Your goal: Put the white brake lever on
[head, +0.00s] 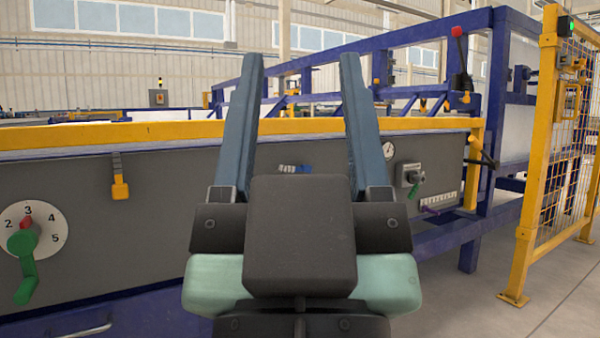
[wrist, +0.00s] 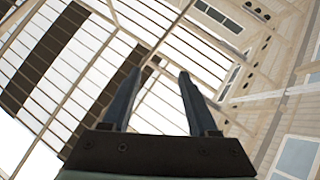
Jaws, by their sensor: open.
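My gripper (head: 302,58) is open and empty in the middle of the head view, its two blue fingers raised in front of the machine's grey panel. In the wrist view my gripper (wrist: 158,73) points up at the roof, with nothing between the fingers. A small white and blue lever-like part (head: 295,169) shows on the grey panel, between the fingers in the picture and partly hidden by my gripper. It may be the white brake lever, but it is too small to tell its position. No lever shows in the wrist view.
The grey panel (head: 150,240) carries a numbered dial (head: 32,232) with a green handle, a yellow lever (head: 120,188), a gauge (head: 388,150) and a green-handled valve (head: 414,188). A red-knobbed lever (head: 459,60) stands behind. A yellow mesh fence (head: 545,150) stands right, beside open floor.

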